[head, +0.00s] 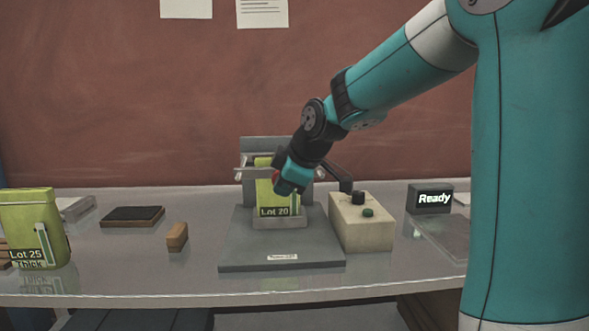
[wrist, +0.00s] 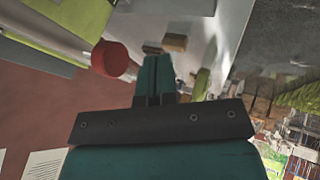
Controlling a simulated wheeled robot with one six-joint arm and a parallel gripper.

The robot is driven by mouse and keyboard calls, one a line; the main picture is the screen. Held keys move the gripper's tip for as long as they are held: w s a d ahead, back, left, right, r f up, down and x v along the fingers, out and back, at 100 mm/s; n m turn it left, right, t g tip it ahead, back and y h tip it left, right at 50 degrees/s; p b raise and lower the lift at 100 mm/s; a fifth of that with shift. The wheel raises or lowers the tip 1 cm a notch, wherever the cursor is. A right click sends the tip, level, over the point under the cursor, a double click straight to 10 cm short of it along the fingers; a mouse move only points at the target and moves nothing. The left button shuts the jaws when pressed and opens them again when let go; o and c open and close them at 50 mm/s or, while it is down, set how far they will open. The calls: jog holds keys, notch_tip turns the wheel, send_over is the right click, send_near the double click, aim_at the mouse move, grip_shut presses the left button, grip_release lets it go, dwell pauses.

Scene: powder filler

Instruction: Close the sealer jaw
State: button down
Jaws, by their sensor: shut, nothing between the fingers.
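The sealer (head: 281,250) stands mid-table, with a grey base and an upright back. A green pouch marked Lot 20 (head: 265,208) stands upright in its holder, and its upper part lies at the jaw bars (head: 244,174). My gripper (head: 284,188) is in front of the pouch's upper right and hides part of the jaw, so I cannot tell the gap between the bars. In the wrist view my gripper (wrist: 156,62) is shut and empty. A red knob (wrist: 112,59) is just left of the fingers, apart from them in the picture.
A cream control box (head: 361,228) with a black knob and green button stands right of the sealer. A display reading Ready (head: 430,198) is farther right. A Lot 25 pouch (head: 35,225), a dark pad (head: 132,216) and a brown block (head: 177,237) are left.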

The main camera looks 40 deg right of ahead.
jog(key=shift+w+d+r+p, duration=0.1)
jog(key=shift+w+d+p, duration=0.1)
jog(key=shift+w+d, duration=0.5)
jog(key=shift+w+d+p, duration=0.2)
jog(key=shift+w+d, duration=0.25)
jog(key=shift+w, duration=0.45)
jog(key=w+d, duration=0.1)
jog(key=w+d+p, duration=0.1)
jog(key=w, duration=0.1)
jog(key=w+d, duration=0.1)
jog(key=w, duration=0.1)
jog(key=shift+w+d+r, duration=0.1)
jog(key=shift+w+d, duration=0.15)
jog(key=shift+d, duration=0.15)
